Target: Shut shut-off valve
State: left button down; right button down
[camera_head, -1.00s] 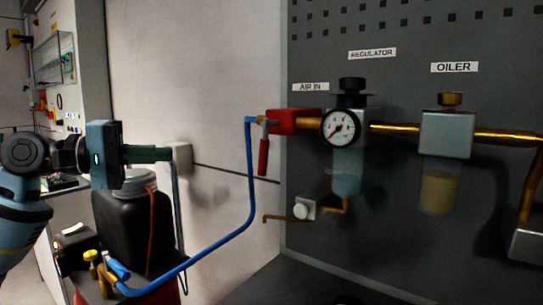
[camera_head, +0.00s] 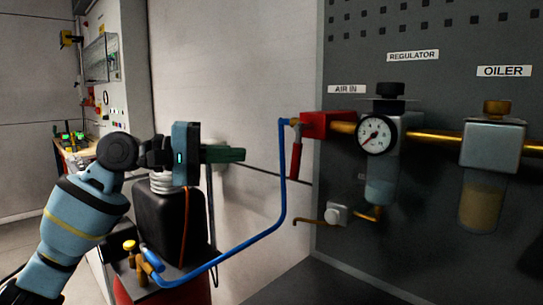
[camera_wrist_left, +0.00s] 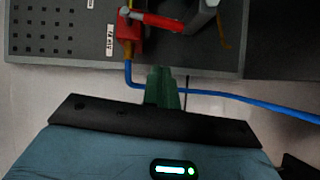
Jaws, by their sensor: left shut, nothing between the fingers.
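The shut-off valve is a red block (camera_head: 327,125) under the AIR IN label on the grey panel. Its red lever (camera_head: 296,160) hangs down at the block's left end. In the left wrist view the red valve body (camera_wrist_left: 130,38) and the lever (camera_wrist_left: 160,20) show near the top. My left gripper (camera_head: 240,154) has green fingers, shut and empty, pointing right toward the lever. A gap remains between the fingertips and the lever, with the blue hose between them in the picture. The fingers also show in the left wrist view (camera_wrist_left: 162,80). My right gripper is not in view.
The blue hose (camera_head: 283,180) runs from the valve down to a brass fitting (camera_head: 130,250). A black canister (camera_head: 170,215) stands below my left gripper. A gauge (camera_head: 376,135), regulator and oiler (camera_head: 494,143) sit right of the valve. A small white-knobbed fitting (camera_head: 337,214) is below.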

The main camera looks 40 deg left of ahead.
aim_at(297, 153)
pick_arm(q)
jog(key=w+d+p, duration=0.1)
jog(key=w+d, duration=0.3)
jog(key=d, duration=0.3)
jog(key=shift+f, duration=0.4)
jog(key=shift+p, duration=0.3)
jog(key=p, duration=0.1)
jog(key=d+n+p, duration=0.1)
jog(key=shift+d+f+t+h+p, duration=0.25)
jog(key=shift+f+t+h+p, duration=0.05)
jog(key=shift+f+h+p, duration=0.1)
